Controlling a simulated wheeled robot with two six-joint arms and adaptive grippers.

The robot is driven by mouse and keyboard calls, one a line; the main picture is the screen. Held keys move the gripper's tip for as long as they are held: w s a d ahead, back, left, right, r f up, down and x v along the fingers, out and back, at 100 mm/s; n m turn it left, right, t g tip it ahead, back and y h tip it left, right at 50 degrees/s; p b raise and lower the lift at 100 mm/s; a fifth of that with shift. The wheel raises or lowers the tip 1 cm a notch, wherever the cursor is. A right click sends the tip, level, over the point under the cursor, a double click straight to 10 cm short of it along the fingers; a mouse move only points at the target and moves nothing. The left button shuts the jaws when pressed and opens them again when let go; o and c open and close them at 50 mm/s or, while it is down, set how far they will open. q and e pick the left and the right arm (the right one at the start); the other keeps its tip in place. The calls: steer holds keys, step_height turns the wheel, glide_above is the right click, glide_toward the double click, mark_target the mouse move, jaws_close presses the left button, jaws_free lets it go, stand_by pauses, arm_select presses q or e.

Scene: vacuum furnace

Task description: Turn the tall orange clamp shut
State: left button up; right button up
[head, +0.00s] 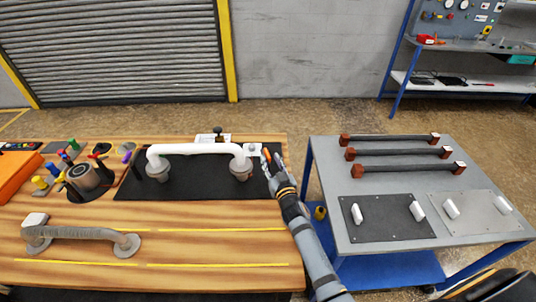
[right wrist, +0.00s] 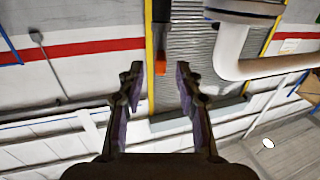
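The tall orange clamp (head: 266,154) is at the right end of the black mat on the wooden bench, beside the white pipe's right end. It is small and partly hidden by my right gripper (head: 272,163), which is right at it. In the right wrist view, an orange-tipped dark bar (right wrist: 160,66), which looks like the clamp's handle, lies between the two fingertips. My right gripper (right wrist: 158,82) is open there, with a gap visible on both sides of the orange tip. My left gripper is not in view.
A white bent pipe (head: 195,149) stands on the black mat (head: 205,187), close left of my gripper. A grey pipe (head: 75,233) lies at the front left. Coloured-handled clamps surround a metal cylinder (head: 85,176). A grey table (head: 390,237) with bars and plates stands right.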

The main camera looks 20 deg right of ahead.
mark_target(267, 152)
steer(key=w, duration=0.4)
steer(key=shift+w+b, duration=0.3)
steer(key=shift+b, duration=0.05)
jaws_close()
